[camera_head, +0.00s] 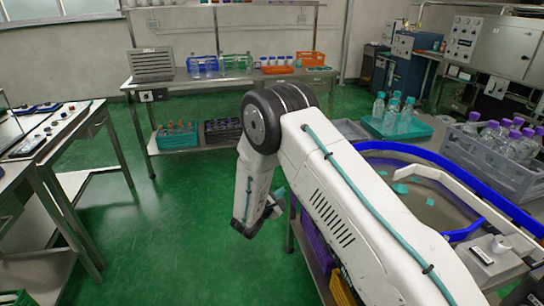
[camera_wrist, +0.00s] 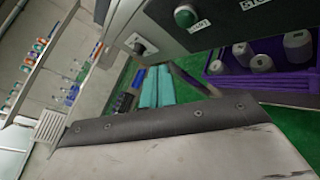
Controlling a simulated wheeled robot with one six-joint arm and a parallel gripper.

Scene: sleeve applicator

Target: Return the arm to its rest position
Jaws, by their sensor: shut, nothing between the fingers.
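My white arm is bent at a dark elbow joint in the head view, with the forearm hanging down over the green floor. My gripper (camera_head: 272,208) is at its lower end, left of the blue-edged machine table, small and partly hidden behind the wrist. It is shut and holds nothing. The wrist view is steeply tilted. It shows a pale worn surface (camera_wrist: 190,145) with a dark bolted strip close in front, and I cannot tell what this belongs to.
A blue-rimmed machine table (camera_head: 435,205) stands at the right, with a grey crate of purple-capped bottles (camera_head: 505,148) and a teal tray (camera_head: 398,134). A back bench (camera_head: 225,82) holds crates. A purple crate (camera_wrist: 262,65) is near in the wrist view. Green floor (camera_head: 165,225) is clear at left.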

